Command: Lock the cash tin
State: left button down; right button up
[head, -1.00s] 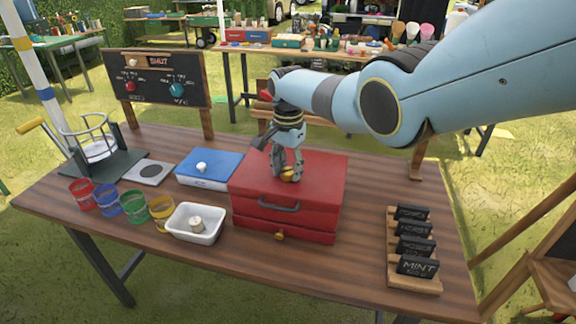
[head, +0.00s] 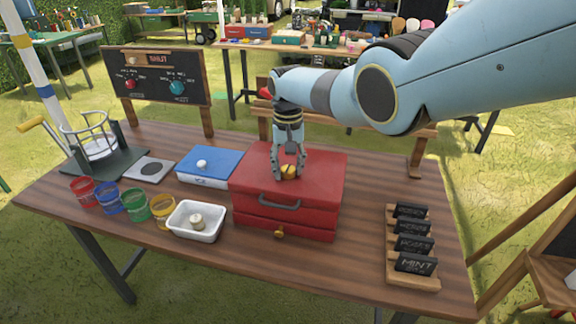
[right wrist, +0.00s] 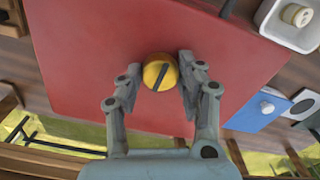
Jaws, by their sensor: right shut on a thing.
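The red cash tin (head: 322,171) stands shut on the wooden table. It has a grey handle (head: 281,202) and a small brass-coloured piece (head: 279,232) low on its front. A round yellow knob (head: 288,172) sits on the lid. In the right wrist view the knob (right wrist: 160,72) has a dark bar across its face, set slantwise. My right gripper (head: 288,169) points down over the lid and is shut on the knob, one finger on each side. Its fingers also show in the right wrist view (right wrist: 158,82). My left gripper is not in view.
A blue box (head: 208,167) with a white knob and a white tray (head: 183,232) holding a small round piece stand left of the tin. Several coloured pots line the left front. A rack of dark labels (head: 413,282) stands right. A chalkboard (head: 157,78) stands behind.

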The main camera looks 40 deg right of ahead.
aim_at(288, 168)
jog(key=shift+n, duration=0.3)
jog(key=o, duration=1.2)
jog(key=shift+w, duration=0.1)
jog(key=shift+c, duration=0.2)
jog(key=shift+r, duration=0.1)
notch_tip(288, 168, up, 12)
